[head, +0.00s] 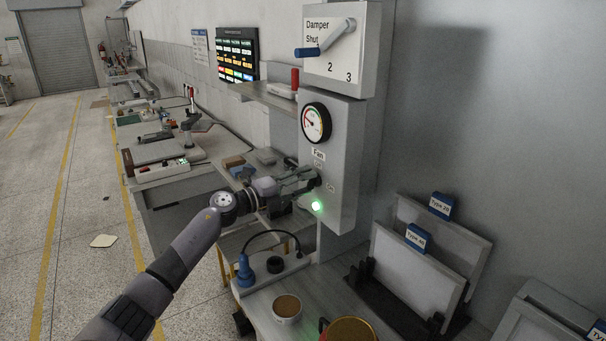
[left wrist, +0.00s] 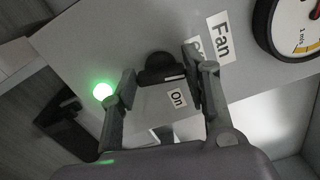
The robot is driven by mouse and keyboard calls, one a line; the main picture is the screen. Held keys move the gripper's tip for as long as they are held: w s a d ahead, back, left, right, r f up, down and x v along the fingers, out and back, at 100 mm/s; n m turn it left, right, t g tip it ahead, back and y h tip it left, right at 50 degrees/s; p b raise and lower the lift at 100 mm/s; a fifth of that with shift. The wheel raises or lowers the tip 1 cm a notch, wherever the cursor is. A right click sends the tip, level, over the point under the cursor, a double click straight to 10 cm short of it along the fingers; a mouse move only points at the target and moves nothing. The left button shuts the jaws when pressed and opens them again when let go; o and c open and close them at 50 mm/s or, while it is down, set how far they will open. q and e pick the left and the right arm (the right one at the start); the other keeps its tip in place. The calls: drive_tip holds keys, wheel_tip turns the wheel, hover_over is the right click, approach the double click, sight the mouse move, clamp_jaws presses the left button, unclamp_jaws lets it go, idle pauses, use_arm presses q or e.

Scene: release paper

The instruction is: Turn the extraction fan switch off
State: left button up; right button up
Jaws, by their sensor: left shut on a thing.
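The extraction fan switch is a dark round knob (left wrist: 160,68) on the grey control box (head: 344,150), with Fan, Off and On labels. My left gripper (head: 312,182) reaches the box from the left and is shut on the knob. In the left wrist view its fingers (left wrist: 161,74) lie on either side of the knob. A green lamp (head: 317,206) glows below the knob; it also shows in the left wrist view (left wrist: 103,91). In the head view the fingers mostly hide the knob, and I cannot tell which label it points to. My right gripper is not in view.
A dial gauge (head: 315,122) sits above the switch, and a damper panel (head: 336,50) with a blue-ended lever is higher up. Below are a bench with a cup (head: 287,308), a blue-handled tool (head: 245,271) and framed panels (head: 420,276). The floor at left is open.

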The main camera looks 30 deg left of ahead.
use_arm(q)
drive_tip(key=shift+n+p, duration=0.8)
drive_tip(key=shift+n, duration=0.3)
drive_tip(key=shift+f, duration=0.1)
drive_tip(key=o, duration=1.2)
drive_tip(key=shift+c, duration=0.2)
drive_tip(key=v, duration=1.2)
